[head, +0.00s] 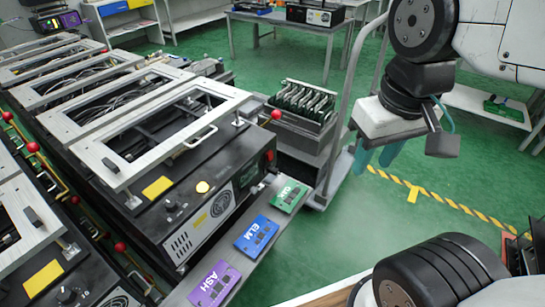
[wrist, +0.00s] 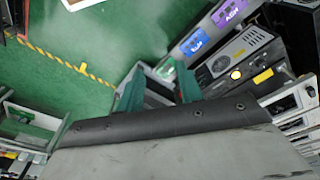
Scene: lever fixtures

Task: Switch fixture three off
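Several black lever fixtures with silver frame tops stand in a row on the left in the head view. The nearest whole fixture (head: 205,212) has a lit yellow button (head: 202,187), a fan grille and a yellow label; its front also shows in the wrist view (wrist: 238,58). A red lever ball (head: 276,115) shows at its far right corner, another red ball (head: 119,247) by its near left side. I cannot read any number marking fixture three. My gripper (head: 377,157) hangs empty over the floor, right of the fixtures. Its teal fingers are apart, also in the wrist view (wrist: 160,92).
Purple ASH (head: 214,285), blue ELM (head: 257,236) and green OAK (head: 290,195) cards lie along the bench's front edge. A grey trolley with a rack of boards (head: 303,105) stands beyond. Green floor with yellow-black tape (head: 450,208) is open at the right.

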